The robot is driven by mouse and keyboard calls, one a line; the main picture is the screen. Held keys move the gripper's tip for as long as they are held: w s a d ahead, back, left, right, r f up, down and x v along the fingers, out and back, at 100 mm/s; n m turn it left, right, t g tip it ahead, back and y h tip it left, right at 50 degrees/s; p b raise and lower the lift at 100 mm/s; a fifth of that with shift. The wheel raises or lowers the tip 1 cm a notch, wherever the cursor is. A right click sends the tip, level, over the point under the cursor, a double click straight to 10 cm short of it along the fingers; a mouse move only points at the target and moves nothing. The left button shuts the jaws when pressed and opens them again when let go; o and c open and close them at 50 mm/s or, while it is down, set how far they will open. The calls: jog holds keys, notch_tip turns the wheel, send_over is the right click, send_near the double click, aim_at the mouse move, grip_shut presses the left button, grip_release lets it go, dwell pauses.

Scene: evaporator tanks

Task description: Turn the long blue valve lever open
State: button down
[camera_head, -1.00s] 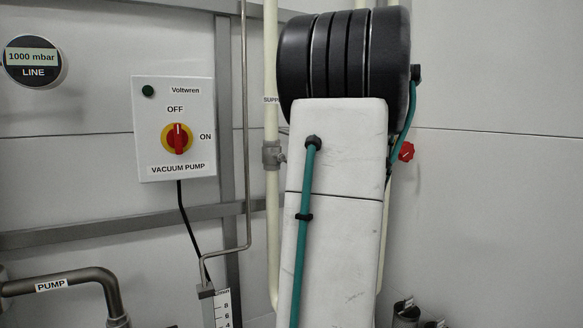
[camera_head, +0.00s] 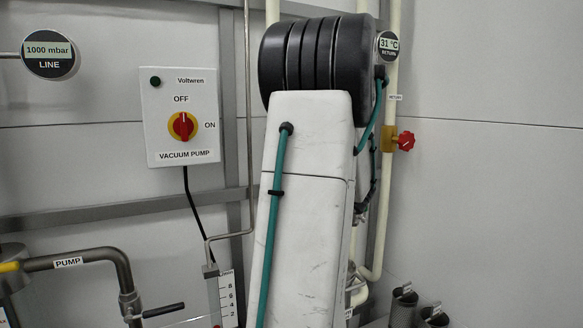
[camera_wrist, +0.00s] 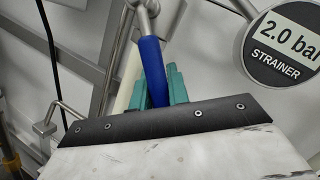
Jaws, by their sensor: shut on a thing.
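The long blue valve lever (camera_wrist: 151,68) shows in the wrist view as a blue sleeve on a grey metal rod, tilted slightly. My gripper (camera_wrist: 158,88) has teal fingers closed around its lower part. The dark plate of my wrist hides the near end of the lever. In the head view my arm blocks the gripper, and I cannot make out the blue lever there.
Left of my arm is the vacuum pump switch box (camera_head: 181,118) and a pump pipe (camera_head: 90,256) with a black handle (camera_head: 163,310). Right are a red valve knob (camera_head: 405,141) and a return gauge (camera_head: 389,45). The strainer gauge (camera_wrist: 285,42) is close by in the wrist view.

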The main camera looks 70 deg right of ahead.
jog(key=shift+f, duration=0.1)
jog(key=c, duration=1.3)
grip_release()
jog(key=shift+c, duration=0.2)
jog(key=shift+s, duration=0.1)
jog(key=v, duration=0.7)
jog(key=shift+s, duration=0.3)
jog(key=shift+a, duration=0.1)
